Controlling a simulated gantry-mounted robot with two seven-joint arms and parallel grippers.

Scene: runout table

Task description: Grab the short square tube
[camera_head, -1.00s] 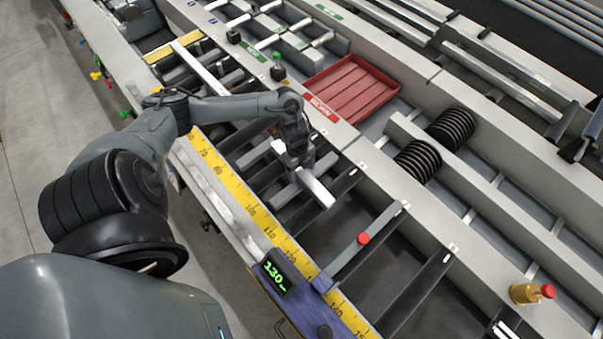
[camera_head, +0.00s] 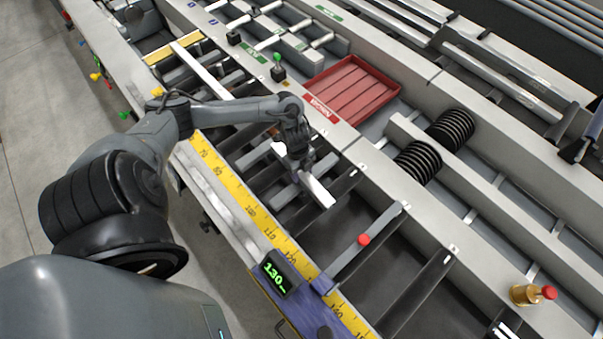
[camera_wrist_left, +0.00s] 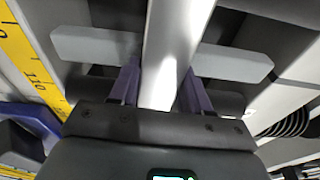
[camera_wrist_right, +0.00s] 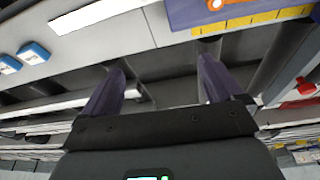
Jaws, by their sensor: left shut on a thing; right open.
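The short square tube (camera_head: 317,190) is a pale, silvery bar lying across the dark rails of the runout table. My left gripper (camera_head: 299,175) is down at the tube, with its fingers on either side of it. In the left wrist view the tube (camera_wrist_left: 170,50) runs between the two purple fingers of the left gripper (camera_wrist_left: 160,92), which is shut on it. The right gripper (camera_wrist_right: 158,85) shows only in its own wrist view, open, with nothing between its fingers.
A yellow ruler strip (camera_head: 235,190) runs along the table's near edge to a stop with a green display (camera_head: 276,272). A red tray (camera_head: 352,90) lies beyond the tube.

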